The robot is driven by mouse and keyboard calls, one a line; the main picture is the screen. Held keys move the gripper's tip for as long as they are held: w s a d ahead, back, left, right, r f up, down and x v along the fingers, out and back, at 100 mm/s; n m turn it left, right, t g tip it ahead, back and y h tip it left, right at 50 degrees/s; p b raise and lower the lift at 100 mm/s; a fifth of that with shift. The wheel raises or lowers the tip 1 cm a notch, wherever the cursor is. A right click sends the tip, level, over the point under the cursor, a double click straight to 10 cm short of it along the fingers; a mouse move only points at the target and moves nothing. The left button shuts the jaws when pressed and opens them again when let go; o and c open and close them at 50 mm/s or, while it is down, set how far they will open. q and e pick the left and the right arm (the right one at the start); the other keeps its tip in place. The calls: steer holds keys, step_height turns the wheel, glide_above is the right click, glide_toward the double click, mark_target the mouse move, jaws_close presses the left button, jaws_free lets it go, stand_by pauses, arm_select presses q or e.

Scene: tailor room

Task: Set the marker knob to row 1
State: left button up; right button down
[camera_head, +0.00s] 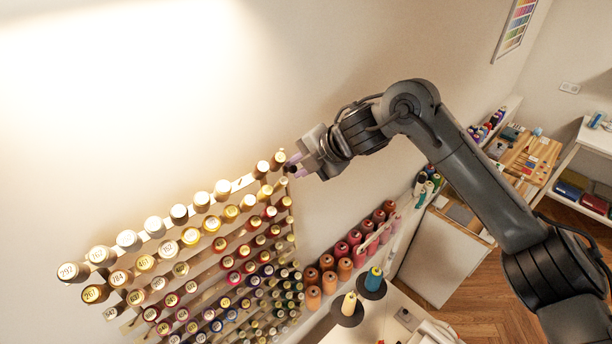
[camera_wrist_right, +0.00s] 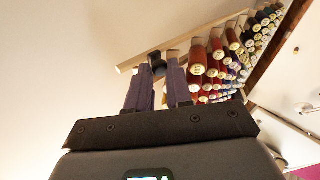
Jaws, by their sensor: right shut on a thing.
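The thread rack's right edge shows in the head view, and my right gripper (camera_head: 293,166) is beside the right end of its top row of spools. In the right wrist view a small dark knob (camera_wrist_right: 158,64) sits between the two purple fingers of my right gripper (camera_wrist_right: 157,74), against a pale wooden rail (camera_wrist_right: 138,63). The fingers are shut on the knob. My left gripper is in neither view.
Numbered spools (camera_head: 168,248) fill the sloping rows of the wall rack, close to my right gripper. Orange and red cones (camera_head: 345,268) stand on a lower rack to the right. Two cones on dark discs (camera_head: 346,310) stand below. The wall above the rack is bare.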

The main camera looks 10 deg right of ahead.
steer(key=shift+w+a+r, duration=0.1)
steer(key=shift+r, duration=1.35)
steer(key=c, duration=1)
jaws_free()
steer(key=shift+b+v, duration=1.4)
steer(key=shift+v, duration=4)
